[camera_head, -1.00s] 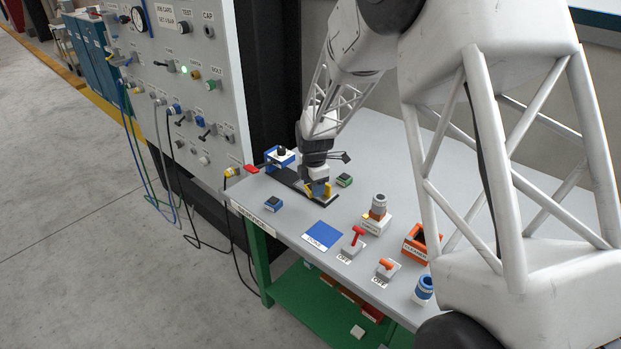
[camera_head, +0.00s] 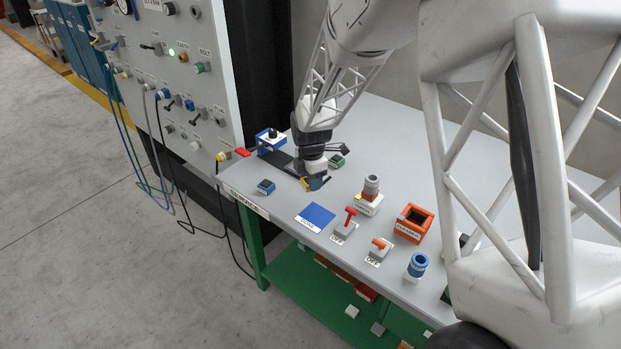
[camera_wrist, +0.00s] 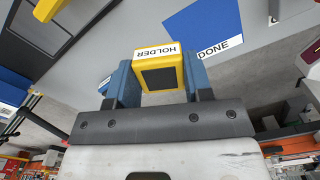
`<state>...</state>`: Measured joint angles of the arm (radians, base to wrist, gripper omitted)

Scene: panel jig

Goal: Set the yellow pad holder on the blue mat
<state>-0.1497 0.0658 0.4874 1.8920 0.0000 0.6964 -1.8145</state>
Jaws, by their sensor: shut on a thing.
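The yellow pad holder (camera_wrist: 160,72), labelled HOLDER with a dark square face, is between the blue fingers of my gripper (camera_wrist: 160,78) in the wrist view. My gripper is shut on it. In the head view my gripper (camera_head: 315,184) is at the near end of a dark plate, behind the blue mat, and hides most of the holder. The blue mat (camera_head: 317,214), with a white DONE label, lies bare on the grey bench. It also shows in the wrist view (camera_wrist: 213,30), up and right of the holder and apart from it.
A red-lever switch (camera_head: 346,226) stands right of the mat, with an orange-lever switch (camera_head: 379,248) beyond it. An orange box (camera_head: 413,223), a grey cylinder on a base (camera_head: 370,190) and a blue ring part (camera_head: 417,265) are farther right. A small blue block (camera_head: 265,187) is left.

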